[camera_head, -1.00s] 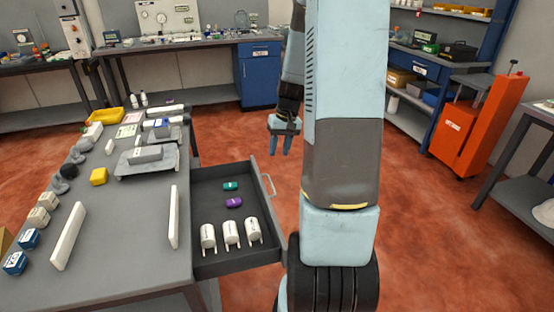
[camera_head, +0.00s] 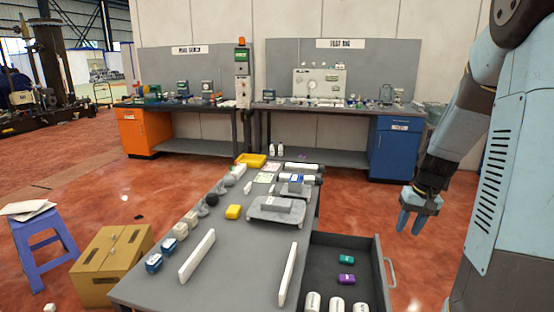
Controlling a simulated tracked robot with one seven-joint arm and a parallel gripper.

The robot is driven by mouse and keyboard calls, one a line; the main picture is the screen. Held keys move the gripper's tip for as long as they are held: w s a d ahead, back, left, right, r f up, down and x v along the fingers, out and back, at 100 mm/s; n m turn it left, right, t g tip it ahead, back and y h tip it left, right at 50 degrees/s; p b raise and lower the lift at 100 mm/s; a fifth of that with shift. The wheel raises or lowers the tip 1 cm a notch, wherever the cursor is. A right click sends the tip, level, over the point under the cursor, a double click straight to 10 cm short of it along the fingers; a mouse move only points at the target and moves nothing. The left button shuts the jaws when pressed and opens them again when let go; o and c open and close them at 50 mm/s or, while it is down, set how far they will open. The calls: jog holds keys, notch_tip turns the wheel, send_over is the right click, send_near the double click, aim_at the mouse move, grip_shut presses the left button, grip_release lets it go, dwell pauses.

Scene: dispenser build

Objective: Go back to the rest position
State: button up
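My gripper (camera_head: 411,222) hangs at the end of my arm on the right side of the view, fingers pointing down. It is in the air to the right of the workbench and beyond the open drawer, touching nothing. Its two blue fingers stand apart with a gap between them, and nothing shows between them. The open drawer (camera_head: 328,246) holds a green piece (camera_head: 346,260), a purple piece (camera_head: 347,279) and white cylinders (camera_head: 313,301) at its near end.
A cardboard box (camera_head: 112,265) and blue stool (camera_head: 42,240) stand left. Benches line the back wall. Red floor is open between.

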jog(key=s+a+r+n+t+h, duration=0.1)
jog(key=s+a+r, duration=0.2)
jog(key=a+r, duration=0.25)
jog(key=s+a+r+t+h, duration=0.1)
jog(key=s+a+r, duration=0.3)
jog(key=r, duration=0.2)
jog(key=s+a+r+t, duration=0.1)
jog(key=s+a+r, duration=0.2)
jog(key=s, duration=0.3)
jog(key=s+a+r+n+t, duration=0.1)
jog(key=s+a+r, duration=0.2)
jog(key=s, duration=0.3)
jog(key=shift+s+r+n+t, duration=0.25)
jog(key=shift+r+n+t, duration=0.05)
jog(key=shift+r, duration=0.15)
jog(key=shift+a, duration=0.2)
